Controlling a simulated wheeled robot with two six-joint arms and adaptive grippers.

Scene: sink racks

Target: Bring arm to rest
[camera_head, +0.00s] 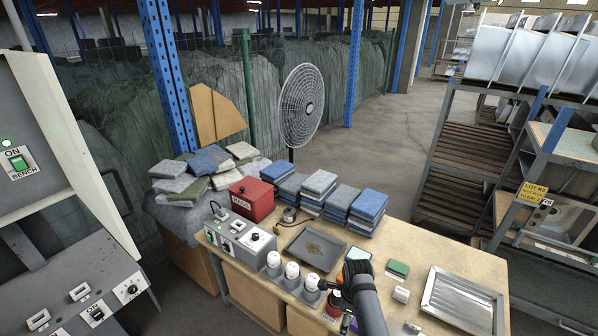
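One dark grey arm of mine (369,306) comes in from the bottom edge, right of centre, over the front of the wooden workbench (398,249). I take it to be my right arm. An orange and black part (345,272) shows at its far end. The fingers of that gripper cannot be made out, so I cannot tell whether they are open or shut or hold anything. My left gripper does not show.
A grey tray (315,248), white-topped cylinders (292,270), a control box (240,240) and a red box (251,198) crowd the bench. A metal tray (461,301) lies at right. Cloth stacks (368,208) and a fan (301,106) stand behind; a rack (478,150) stands right.

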